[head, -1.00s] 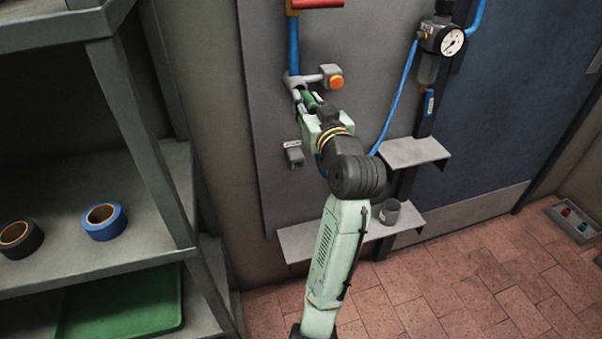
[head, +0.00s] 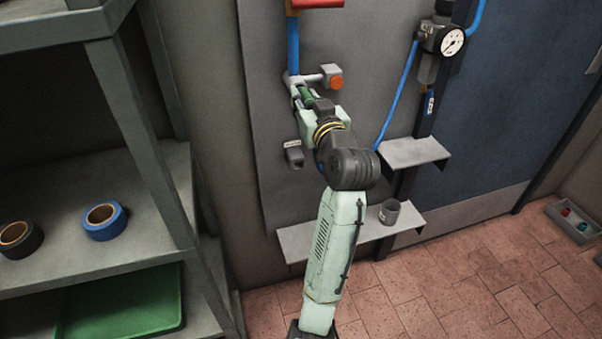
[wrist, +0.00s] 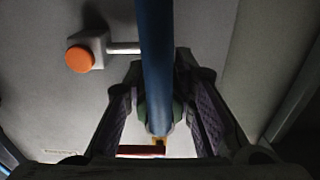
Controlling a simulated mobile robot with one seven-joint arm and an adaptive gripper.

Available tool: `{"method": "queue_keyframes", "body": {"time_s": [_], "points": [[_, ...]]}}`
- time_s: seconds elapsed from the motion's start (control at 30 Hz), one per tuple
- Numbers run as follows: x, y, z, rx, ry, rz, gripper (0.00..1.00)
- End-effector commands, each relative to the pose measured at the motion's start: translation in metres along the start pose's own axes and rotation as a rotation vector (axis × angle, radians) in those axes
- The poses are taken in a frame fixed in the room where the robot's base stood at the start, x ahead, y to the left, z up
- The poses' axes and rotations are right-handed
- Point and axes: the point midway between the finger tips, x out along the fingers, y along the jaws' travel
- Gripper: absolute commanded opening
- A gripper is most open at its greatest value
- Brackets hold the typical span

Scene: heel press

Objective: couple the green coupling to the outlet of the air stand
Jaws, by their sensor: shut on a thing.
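The green coupling (head: 307,97) shows as a short green piece between the fingers of my gripper (head: 302,92). My gripper is shut on it, just below the outlet (head: 293,81) at the foot of a blue pipe on the wall panel. The coupling points up toward the outlet; I cannot tell whether the two touch or are joined. In the wrist view my gripper (wrist: 160,108) has a finger on each side of a dim green body. A blue tube (wrist: 155,60) crosses in front and hides most of it.
An orange-capped knob (head: 336,82) juts out right of the outlet. A small grey labelled block (head: 294,156) is below my gripper. A gauge unit (head: 452,40) with a blue hose stands right. A grey cup (head: 389,211) sits on a low shelf. Shelving stands left.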

Motion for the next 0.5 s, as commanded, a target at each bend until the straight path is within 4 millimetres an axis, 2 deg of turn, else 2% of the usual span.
{"method": "queue_keyframes", "body": {"time_s": [0.5], "points": [[0.0106,0.0001,-0.0005,0.0,0.001,0.0,0.0]]}}
